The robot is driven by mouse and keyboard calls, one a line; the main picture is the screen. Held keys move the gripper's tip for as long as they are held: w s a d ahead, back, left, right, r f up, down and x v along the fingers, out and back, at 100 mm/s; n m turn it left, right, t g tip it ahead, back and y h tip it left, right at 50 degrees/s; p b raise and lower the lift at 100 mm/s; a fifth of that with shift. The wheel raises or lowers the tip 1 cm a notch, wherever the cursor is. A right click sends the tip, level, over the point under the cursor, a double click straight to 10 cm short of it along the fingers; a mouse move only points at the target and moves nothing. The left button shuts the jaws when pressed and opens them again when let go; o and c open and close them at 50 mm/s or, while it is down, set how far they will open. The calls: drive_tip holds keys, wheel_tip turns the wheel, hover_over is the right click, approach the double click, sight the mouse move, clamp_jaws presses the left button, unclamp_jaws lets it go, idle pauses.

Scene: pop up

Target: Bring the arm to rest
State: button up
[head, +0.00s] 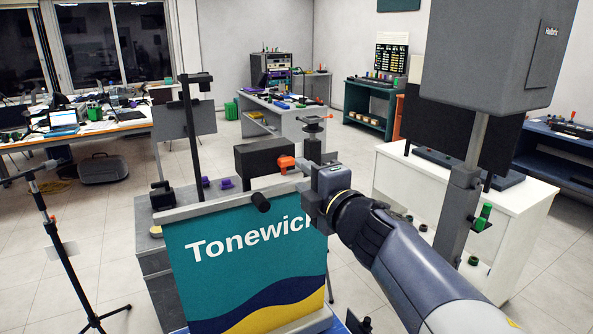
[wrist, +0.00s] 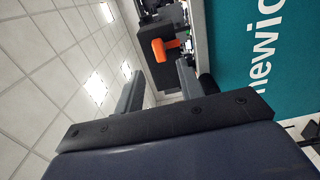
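My arm reaches in from the lower right of the head view. My gripper (head: 306,178) is at the upper right edge of the teal Tonewick banner (head: 245,262). In the wrist view, my gripper (wrist: 160,84) has its two grey fingers well apart, with nothing seen held between them. An orange piece (head: 287,163) on a dark box (head: 263,158) is just beyond the fingers. The orange piece also shows past the fingertips in the wrist view (wrist: 164,47). I cannot tell whether a finger touches the banner or its frame.
A tripod stand (head: 57,235) is at the left. A grey cabinet (head: 155,245) stands behind the banner. A white desk (head: 425,190) with a dark screen is at the right, behind a grey post (head: 460,205). Tiled floor (head: 115,215) is clear between the stand and cabinet.

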sight(287, 164)
drive_tip(key=shift+s, duration=0.15)
drive_tip(key=x, duration=1.1)
drive_tip(key=shift+d+b, duration=0.1)
drive_tip(key=shift+b, duration=0.3)
drive_tip(key=shift+s, duration=0.15)
